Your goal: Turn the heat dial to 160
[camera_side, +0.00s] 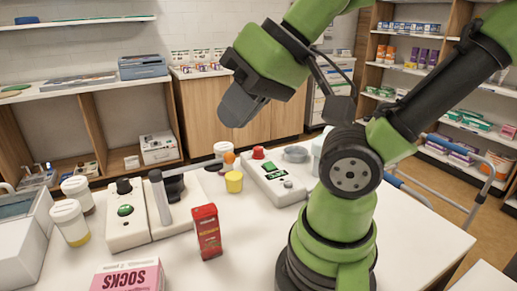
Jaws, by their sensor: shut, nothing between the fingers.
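A white device (285,188) with a red knob (258,153) and a small green display lies on the table right of centre. I cannot tell which knob is the heat dial; no numbers or dial setting are readable. My gripper (234,108) is shut and empty, held in the air above the table, apart from all the knobs.
Bare table (250,250) lies right of the red box.

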